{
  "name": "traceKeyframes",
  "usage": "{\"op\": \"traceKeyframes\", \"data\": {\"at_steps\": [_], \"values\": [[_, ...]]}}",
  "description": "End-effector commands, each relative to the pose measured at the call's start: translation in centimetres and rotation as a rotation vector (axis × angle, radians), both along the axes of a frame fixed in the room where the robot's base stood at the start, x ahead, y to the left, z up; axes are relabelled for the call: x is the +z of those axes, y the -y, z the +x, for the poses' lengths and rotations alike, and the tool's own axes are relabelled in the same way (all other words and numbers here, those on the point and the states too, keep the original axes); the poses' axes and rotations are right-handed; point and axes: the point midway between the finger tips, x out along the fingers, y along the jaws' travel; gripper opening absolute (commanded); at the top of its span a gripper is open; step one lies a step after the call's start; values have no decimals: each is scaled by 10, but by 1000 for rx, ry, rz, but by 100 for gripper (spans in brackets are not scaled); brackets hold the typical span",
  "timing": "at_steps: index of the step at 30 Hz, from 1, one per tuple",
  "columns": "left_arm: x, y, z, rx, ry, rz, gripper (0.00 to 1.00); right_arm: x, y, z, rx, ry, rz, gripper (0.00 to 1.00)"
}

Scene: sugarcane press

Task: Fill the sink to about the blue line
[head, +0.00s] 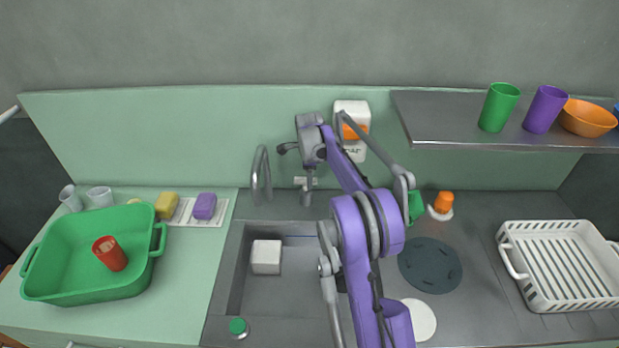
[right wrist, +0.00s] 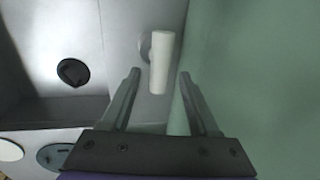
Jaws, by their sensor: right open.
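The grey sink (head: 228,262) is sunk in the counter, and I see no water in its visible part. A faint bluish strip (head: 300,238) shows on its back wall; I cannot tell if it is the blue line. The curved faucet (head: 262,172) stands behind it, with its tap handle (head: 305,183) to the right. My right gripper (right wrist: 158,73) is open; the pale handle (right wrist: 160,62) appears between and beyond its fingers, apart from both. The dark round drain piece (right wrist: 73,72) shows in the sink. My right arm hides part of the sink. My left gripper is out of view.
A white block (head: 266,258) lies in the sink. A green tub (head: 85,292) with a red cup (head: 110,253) stands left; a white rack (head: 507,258) stands right. The green back wall (right wrist: 250,70) is close beside my right gripper. A metal shelf (head: 440,118) overhangs at right.

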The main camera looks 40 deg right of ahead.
Motion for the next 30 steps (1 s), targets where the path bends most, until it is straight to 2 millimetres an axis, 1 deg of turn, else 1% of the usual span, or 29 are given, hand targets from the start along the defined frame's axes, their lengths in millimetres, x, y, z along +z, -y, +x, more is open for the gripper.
{"op": "traceKeyframes", "data": {"at_steps": [4,11,12,14,15,22,30], "values": [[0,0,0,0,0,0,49,-8,1,1,0,0,0,61],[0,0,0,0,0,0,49,-9,1,1,1,0,0,61],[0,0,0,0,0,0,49,-9,1,1,1,0,0,59],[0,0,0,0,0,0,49,-8,1,1,1,0,0,48],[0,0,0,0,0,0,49,-8,1,1,1,0,0,41],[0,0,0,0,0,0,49,-8,1,1,1,0,0,0],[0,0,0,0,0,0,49,-8,1,1,6,0,0,0]]}}
